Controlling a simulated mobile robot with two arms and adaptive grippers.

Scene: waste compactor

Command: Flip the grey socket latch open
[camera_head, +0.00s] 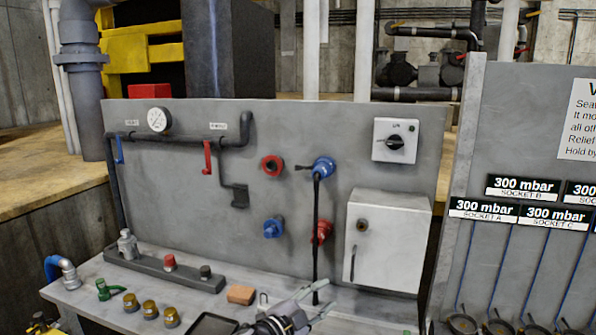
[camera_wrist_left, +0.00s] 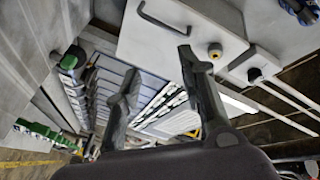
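Sockets show on the grey panel (camera_head: 180,225) in the head view: a red one (camera_head: 272,166) at upper left, a blue one (camera_head: 322,168) at upper right with a small dark lever at its left, a blue one (camera_head: 273,227) at lower left and a red one (camera_head: 320,232) at lower right, partly behind a black hose (camera_head: 316,265). I cannot pick out a grey latch for certain. My left gripper (camera_head: 322,296) is low over the bench, below the sockets; its fingers (camera_wrist_left: 158,62) are apart and empty in the left wrist view. My right gripper is not in view.
A white cabinet (camera_head: 388,245) with a handle stands right of the sockets; it also shows in the left wrist view (camera_wrist_left: 170,40). A brown block (camera_head: 241,294), brass fittings (camera_head: 150,308) and a green fitting (camera_head: 107,290) lie on the bench. A board with 300 mbar labels (camera_head: 522,187) stands at right.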

